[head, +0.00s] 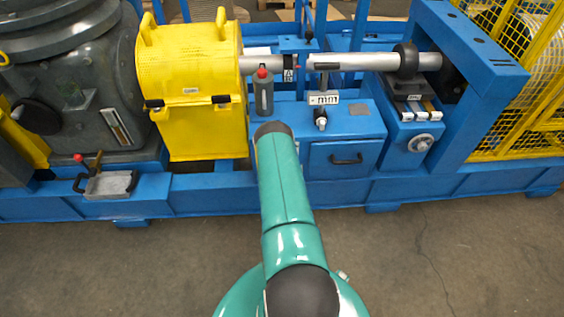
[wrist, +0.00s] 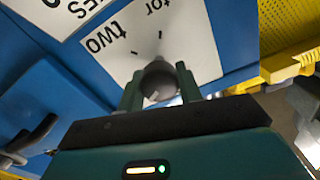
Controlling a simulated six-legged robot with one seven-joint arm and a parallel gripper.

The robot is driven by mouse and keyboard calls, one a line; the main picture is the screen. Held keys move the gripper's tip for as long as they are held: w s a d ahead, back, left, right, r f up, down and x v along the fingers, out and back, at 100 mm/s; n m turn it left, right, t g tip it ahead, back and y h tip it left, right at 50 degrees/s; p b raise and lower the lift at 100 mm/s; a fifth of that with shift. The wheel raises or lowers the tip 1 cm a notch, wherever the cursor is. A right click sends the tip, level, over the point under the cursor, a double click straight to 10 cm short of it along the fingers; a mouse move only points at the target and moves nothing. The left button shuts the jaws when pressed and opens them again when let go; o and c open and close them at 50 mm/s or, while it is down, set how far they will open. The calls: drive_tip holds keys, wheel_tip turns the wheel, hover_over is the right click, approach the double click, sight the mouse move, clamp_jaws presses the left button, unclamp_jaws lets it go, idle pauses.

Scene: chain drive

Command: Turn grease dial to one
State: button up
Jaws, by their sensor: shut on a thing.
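The grease dial (wrist: 159,80) is a small round grey knob on a white label plate (wrist: 200,40) in the wrist view. The plate reads "two" to the left of the knob and a cut-off word ending in "tor" at the top edge. A few short black tick marks lie around the knob. I see no "one" on the part in view. My gripper (wrist: 158,72) has its two green fingers on either side of the knob, shut on it. The knob's pointer direction is unclear. In the head view my green arm hides the gripper and dial.
A blue drawer box (head: 343,155) stands right of my arm. A yellow guard (head: 200,90) and a grey red-capped bottle (head: 263,93) are at left. A dark handle (wrist: 32,138) is left of my gripper in the wrist view. The front floor is clear.

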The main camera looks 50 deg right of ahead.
drive_tip(key=shift+s+f+m, duration=0.1)
drive_tip(key=shift+m, duration=0.8)
drive_tip(key=shift+a, duration=0.1)
drive_tip(key=o, duration=1)
drive_tip(key=v, duration=1.3)
drive_tip(key=shift+s+a, duration=0.25)
